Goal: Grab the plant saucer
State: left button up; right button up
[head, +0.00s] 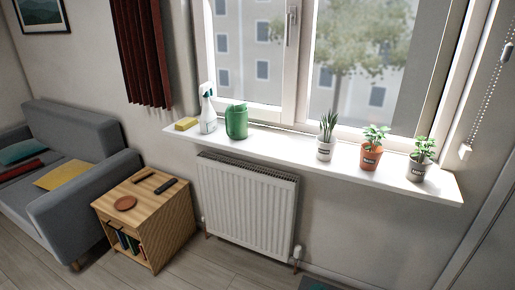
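The plant saucer looks to be the small round terracotta dish (125,203). It lies flat on top of the wooden side table (140,197), near its front left corner, with nothing on it. Two dark, flat, remote-like objects lie behind it on the same top, one at the back (144,177) and one to the right (166,186). Neither of my grippers shows in the head view.
A grey sofa (75,133) stands left of the table, a white radiator (247,207) right of it. The white windowsill (290,148) above holds a yellow sponge, a spray bottle, a green watering can and three potted plants (370,158). Floor (215,265) in front is partly clear.

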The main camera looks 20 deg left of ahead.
aim_at(124, 203)
jog(key=u, duration=1.9)
jog(key=i+j+u, duration=0.3)
jog(key=i+j, duration=0.15)
jog(key=i+j+u, duration=0.45)
jog(key=i+u, duration=0.2)
jog(key=i, duration=0.3)
jog(key=i+u, duration=0.35)
jog(key=i, duration=0.2)
jog(key=i+j+z, duration=0.1)
jog(key=i+z, duration=0.4)
jog(key=i+j+z, duration=0.25)
jog(key=i+z, duration=0.2)
jog(key=i+j+z, duration=0.3)
jog(key=z, duration=0.2)
jog(key=j, duration=0.1)
